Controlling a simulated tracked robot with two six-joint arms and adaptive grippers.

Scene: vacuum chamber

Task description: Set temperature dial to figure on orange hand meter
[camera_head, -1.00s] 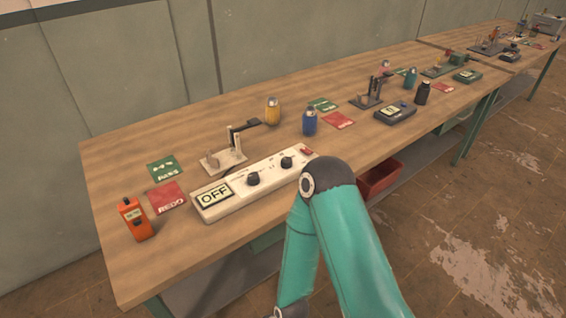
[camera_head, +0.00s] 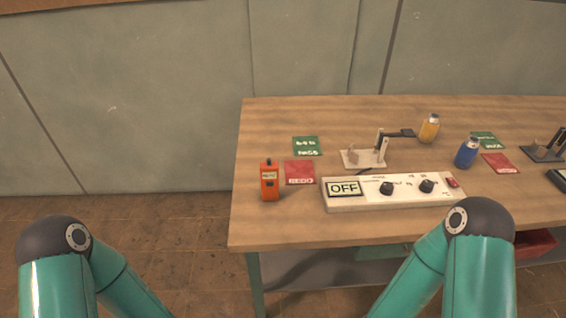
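The orange hand meter (camera_head: 269,181) stands upright near the left end of the wooden table, left of the control box. Its small display is too small to read. The white control box (camera_head: 350,203) shows OFF on its display (camera_head: 344,188). It has two black dials (camera_head: 387,188) and (camera_head: 427,186), and a red switch (camera_head: 452,182) at its right end. The labels by the dials are too small to read, so I cannot tell which is the temperature dial. Both my arms show at the bottom of the view, but neither gripper is in view.
Behind the box is a metal stand with a black arm (camera_head: 381,146). A red card (camera_head: 299,172), a green card (camera_head: 306,146), a yellow bottle (camera_head: 429,128) and a blue bottle (camera_head: 467,152) lie or stand around it. The table's front left corner is bare.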

